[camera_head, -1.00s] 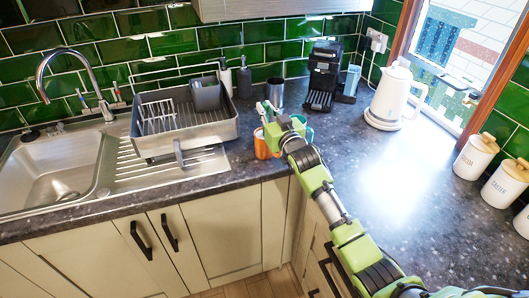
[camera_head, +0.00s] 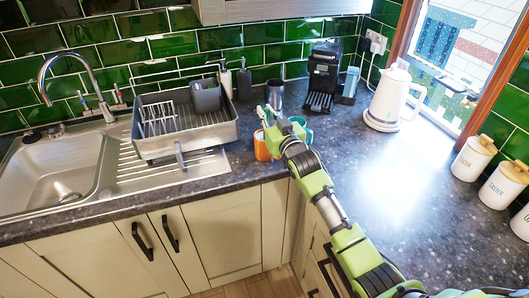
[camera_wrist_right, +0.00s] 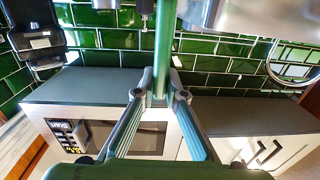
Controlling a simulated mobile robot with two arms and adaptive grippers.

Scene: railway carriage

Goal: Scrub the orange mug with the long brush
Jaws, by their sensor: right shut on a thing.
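The orange mug (camera_head: 261,147) stands on the dark counter, right of the dish rack, partly hidden by my right gripper (camera_head: 270,130). My right gripper is right above and beside the mug. In the right wrist view its two fingers (camera_wrist_right: 164,97) close on a long green shaft, the long brush (camera_wrist_right: 164,50), which stands up between the fingertips. In the head view thin pale and teal handles (camera_head: 264,113) show at the gripper, but their lower ends are hidden. I cannot tell whether the brush touches the mug. My left gripper is not in view.
A teal mug (camera_head: 304,132) is close behind my right gripper. The grey dish rack (camera_head: 190,143) and sink (camera_head: 45,175) lie left. A metal cup (camera_head: 275,95), coffee machine (camera_head: 322,75) and white kettle (camera_head: 393,98) stand behind. The counter on the right is mostly clear.

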